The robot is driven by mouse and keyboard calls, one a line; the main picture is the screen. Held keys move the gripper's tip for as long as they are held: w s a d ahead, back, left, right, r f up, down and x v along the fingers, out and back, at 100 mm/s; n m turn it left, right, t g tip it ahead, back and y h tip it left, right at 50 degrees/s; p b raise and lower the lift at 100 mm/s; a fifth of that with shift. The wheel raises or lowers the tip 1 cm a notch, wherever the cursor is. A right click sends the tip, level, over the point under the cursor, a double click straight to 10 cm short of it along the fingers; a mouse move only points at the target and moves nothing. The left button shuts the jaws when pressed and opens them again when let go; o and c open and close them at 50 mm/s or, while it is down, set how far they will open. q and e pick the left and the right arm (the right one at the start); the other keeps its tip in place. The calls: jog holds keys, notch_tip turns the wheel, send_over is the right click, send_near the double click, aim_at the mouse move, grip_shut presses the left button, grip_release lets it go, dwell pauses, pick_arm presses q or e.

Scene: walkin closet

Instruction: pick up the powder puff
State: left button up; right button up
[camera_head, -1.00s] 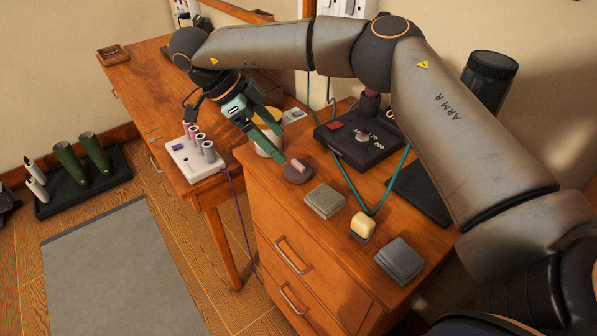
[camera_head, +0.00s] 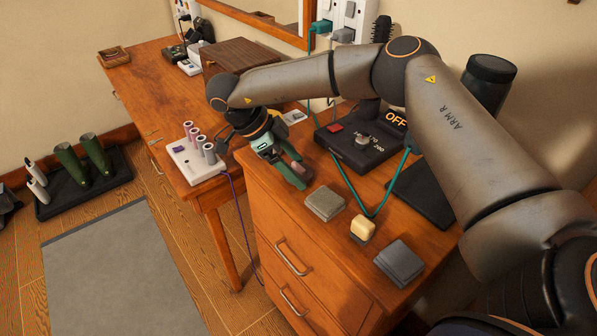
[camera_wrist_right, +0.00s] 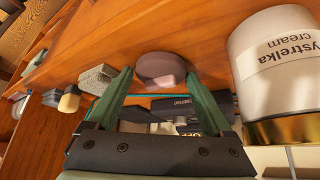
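The powder puff (camera_wrist_right: 160,68) is a round, mauve-brown pad. In the right wrist view it lies between and just past my fingertips, with a gap at both sides. In the head view the puff (camera_head: 298,166) shows only in part, on the drawer cabinet top close to its left edge, partly hidden by the gripper. My right gripper (camera_head: 291,172) reaches down to it from the upper left with its green fingers open; the same gripper shows in the right wrist view (camera_wrist_right: 158,75). I cannot tell whether a finger touches the puff. My left gripper is not in view.
A white cream jar (camera_wrist_right: 275,60) stands close beside the gripper. A grey-green block (camera_head: 325,203), a yellow block (camera_head: 363,228) and a grey block (camera_head: 399,262) lie nearer. A black device (camera_head: 365,150) with a teal cable stands behind. A white holder (camera_head: 195,160) with rollers is left.

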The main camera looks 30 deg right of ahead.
jog(key=c, duration=1)
jog(key=shift+r, duration=0.15)
jog(key=r, duration=0.3)
jog(key=shift+w+a+r, duration=0.2)
jog(key=shift+a+r, duration=0.1)
jog(key=w+a+r+p, duration=0.3)
jog(key=a+r, duration=0.6)
jog(key=a, duration=0.3)
jog(key=shift+w+a, duration=0.25)
jog(key=shift+w, duration=0.65)
